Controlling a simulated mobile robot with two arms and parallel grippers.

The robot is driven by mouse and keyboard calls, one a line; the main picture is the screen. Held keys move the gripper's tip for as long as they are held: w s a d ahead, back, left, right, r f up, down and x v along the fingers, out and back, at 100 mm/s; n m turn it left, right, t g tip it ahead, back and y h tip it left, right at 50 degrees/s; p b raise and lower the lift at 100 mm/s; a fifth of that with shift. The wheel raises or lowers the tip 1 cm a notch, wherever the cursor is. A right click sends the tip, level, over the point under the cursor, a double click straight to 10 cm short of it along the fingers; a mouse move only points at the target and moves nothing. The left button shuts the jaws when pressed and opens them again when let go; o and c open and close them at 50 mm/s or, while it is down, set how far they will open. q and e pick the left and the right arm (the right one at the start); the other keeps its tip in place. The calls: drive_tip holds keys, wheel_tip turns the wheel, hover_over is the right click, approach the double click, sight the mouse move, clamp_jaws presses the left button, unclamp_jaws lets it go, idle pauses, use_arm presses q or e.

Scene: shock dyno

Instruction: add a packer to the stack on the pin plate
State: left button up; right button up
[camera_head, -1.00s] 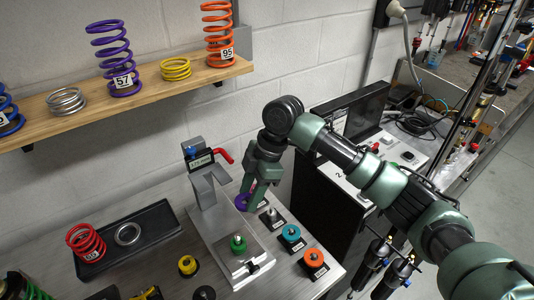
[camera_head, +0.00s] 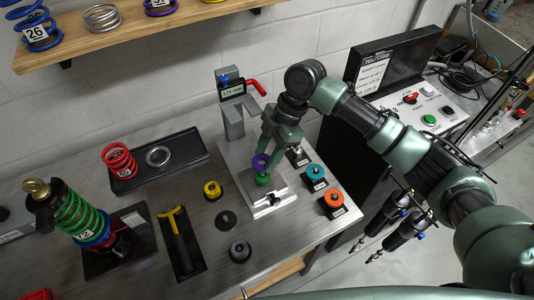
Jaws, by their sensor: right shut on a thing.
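The right gripper (camera_head: 268,154) is shut on a purple ring-shaped packer (camera_head: 260,163). It holds the packer directly above or at the top of the green packer (camera_head: 263,180) on the grey metal pin plate (camera_head: 282,199). I cannot tell whether the purple packer touches the green one or is around the pin. A teal packer (camera_head: 316,171) and an orange packer (camera_head: 333,199) sit on black bases to the right. The black base (camera_head: 299,157) behind them has a bare metal peg. My left gripper is not in view.
A digital readout (camera_head: 233,90) with a red handle stands behind the plate. Left are a black tray (camera_head: 185,146), a red spring (camera_head: 120,160), a yellow ring part (camera_head: 212,190), a yellow-handled tool (camera_head: 176,235) and a green-sprung shock (camera_head: 80,217). A control box (camera_head: 415,105) stands right.

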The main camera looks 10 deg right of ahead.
drive_tip(key=shift+f+b, duration=1.3)
drive_tip(key=shift+f, duration=1.05)
drive_tip(key=o, duration=1.4)
